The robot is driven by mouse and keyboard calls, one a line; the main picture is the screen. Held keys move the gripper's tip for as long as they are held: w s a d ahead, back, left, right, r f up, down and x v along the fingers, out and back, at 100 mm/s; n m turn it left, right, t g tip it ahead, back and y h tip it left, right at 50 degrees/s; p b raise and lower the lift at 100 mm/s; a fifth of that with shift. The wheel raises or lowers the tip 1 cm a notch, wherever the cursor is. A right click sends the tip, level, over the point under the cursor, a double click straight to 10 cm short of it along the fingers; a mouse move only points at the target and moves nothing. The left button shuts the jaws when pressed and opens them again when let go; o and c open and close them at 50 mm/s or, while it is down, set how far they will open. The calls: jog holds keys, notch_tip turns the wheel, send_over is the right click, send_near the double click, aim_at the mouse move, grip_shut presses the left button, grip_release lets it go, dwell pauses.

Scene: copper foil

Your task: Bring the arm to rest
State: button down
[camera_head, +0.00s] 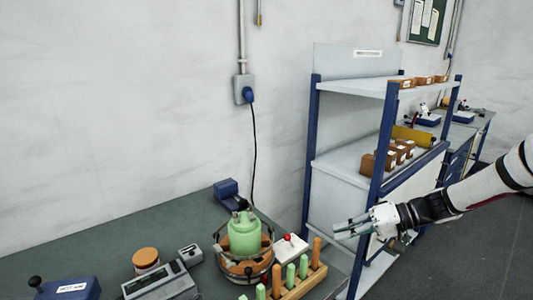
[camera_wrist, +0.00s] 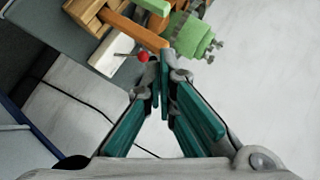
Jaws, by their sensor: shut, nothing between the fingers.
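My gripper (camera_head: 340,229) is at the right in the head view, held in the air in front of the blue-framed shelf. Its fingers point left, toward the end of the workbench. In the wrist view my gripper (camera_wrist: 164,55) has its fingertips together with nothing between them. My arm reaches in from the right edge of the head view.
The workbench (camera_head: 90,235) holds a green device (camera_head: 245,236) in a round frame, a wooden rack (camera_head: 293,286) with handled tools, a white box with red knob (camera_head: 290,248) and a scale (camera_head: 160,284). The shelf (camera_head: 345,157) holds brown boxes. Floor (camera_head: 480,250) at right is clear.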

jog(key=s+a+r+h, duration=0.1)
jog(key=s+r+h, duration=0.3)
jog(key=s, duration=0.6)
jog(key=s+a+r+m+t+h, duration=0.1)
jog(key=s+r+h, duration=0.3)
jog(key=s, duration=0.5)
jog(key=s+a+r+h, duration=0.1)
jog(key=s+r+h, duration=0.3)
jog(key=s+r, duration=0.3)
jog(key=s, duration=0.3)
jog(key=shift+s, duration=0.3)
